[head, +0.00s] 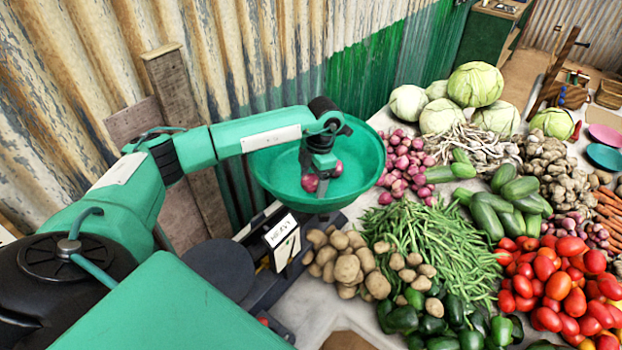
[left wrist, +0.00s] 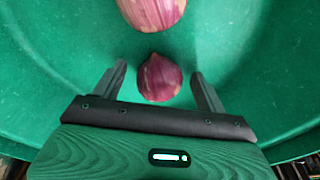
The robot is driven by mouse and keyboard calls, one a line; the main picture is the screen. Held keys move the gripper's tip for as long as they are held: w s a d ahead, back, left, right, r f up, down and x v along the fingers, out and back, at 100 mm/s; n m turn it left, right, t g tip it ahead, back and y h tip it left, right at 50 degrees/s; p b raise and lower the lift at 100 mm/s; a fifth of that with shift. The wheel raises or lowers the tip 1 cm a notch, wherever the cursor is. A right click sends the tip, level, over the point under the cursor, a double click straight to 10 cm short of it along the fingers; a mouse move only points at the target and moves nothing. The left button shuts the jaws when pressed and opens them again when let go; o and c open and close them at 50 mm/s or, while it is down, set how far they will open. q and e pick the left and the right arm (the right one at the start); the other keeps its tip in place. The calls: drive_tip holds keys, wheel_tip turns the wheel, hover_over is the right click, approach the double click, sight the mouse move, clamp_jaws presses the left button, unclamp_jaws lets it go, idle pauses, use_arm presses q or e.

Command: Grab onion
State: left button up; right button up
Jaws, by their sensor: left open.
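Two red-purple onions lie in a wide green bowl (head: 358,145) on the scale. In the head view, one onion (head: 310,183) shows left of my left gripper (head: 323,182) and the other (head: 337,169) right of it. My left gripper points down into the bowl and is open. In the left wrist view, one onion (left wrist: 160,79) is between the two fingertips, with gaps on both sides. The other onion (left wrist: 152,10) is beyond the fingers at the top edge, partly cut off. My right gripper is not in view.
A pile of onions (head: 408,163) lies just right of the bowl. Potatoes (head: 347,268), green beans (head: 430,240), tomatoes (head: 560,280) and cabbages (head: 475,85) crowd the table. A corrugated wall (head: 270,50) stands behind the bowl. The bowl's rim surrounds the gripper.

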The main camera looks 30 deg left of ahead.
use_arm(q)
drive_tip(key=c, duration=1)
drive_tip(key=shift+c, duration=0.2)
